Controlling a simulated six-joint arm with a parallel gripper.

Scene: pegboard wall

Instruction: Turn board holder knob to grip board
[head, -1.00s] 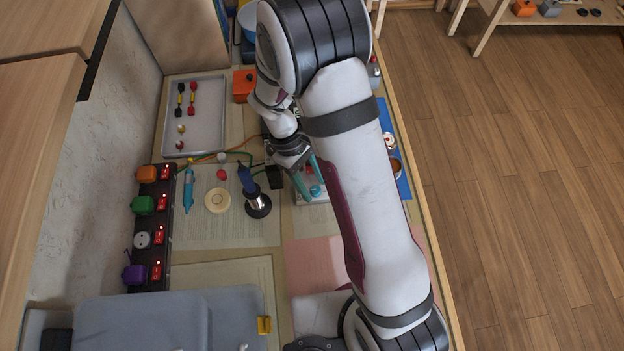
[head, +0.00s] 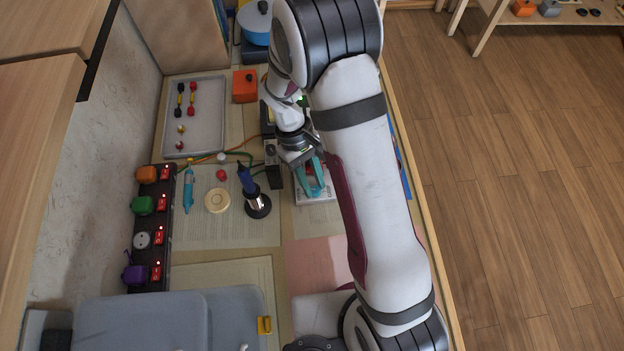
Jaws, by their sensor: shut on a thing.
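My gripper (head: 310,182) has teal fingers and points down over a small pale block-like holder (head: 320,198) on the workbench, right of the soldering iron stand. The fingers are shut on a small red part (head: 308,168), seen between them, which looks like the board holder knob. Most of the knob and holder is hidden by the fingers and my wrist. I cannot make out the board or the contact of the holder's jaws with it.
A dark box (head: 273,170) is close beside my wrist. A cream ring (head: 217,200), a grey tray (head: 205,130), an orange box (head: 245,86) and a power strip (head: 152,230) lie farther off.

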